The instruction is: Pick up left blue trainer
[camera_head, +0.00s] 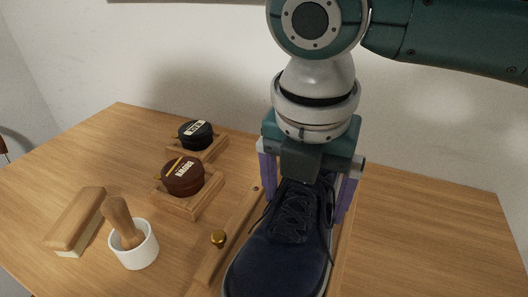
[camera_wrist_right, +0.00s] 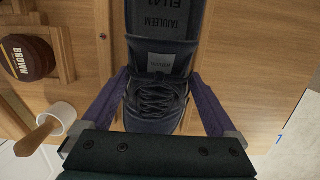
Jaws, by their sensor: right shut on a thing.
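The dark blue trainer (camera_head: 280,255) with dark laces is at the front centre of the head view, toe toward the camera. It also shows in the right wrist view (camera_wrist_right: 156,105), with lettering inside it. My right gripper (camera_head: 308,190) comes down from above, with one purple finger on each side of the trainer. It is shut on the trainer, and the fingers also show in the right wrist view (camera_wrist_right: 158,80). I cannot tell whether the trainer is clear of the wood beneath. My left gripper is not in view.
A wooden holder (camera_head: 212,272) with a brass knob (camera_head: 218,238) is beside the trainer. Left of it are a brown polish tin (camera_head: 183,177), a black tin (camera_head: 196,135), a white cup (camera_head: 138,250) with a wooden-handled tool, and a brush (camera_head: 76,218). The table's right side (camera_head: 430,240) is clear.

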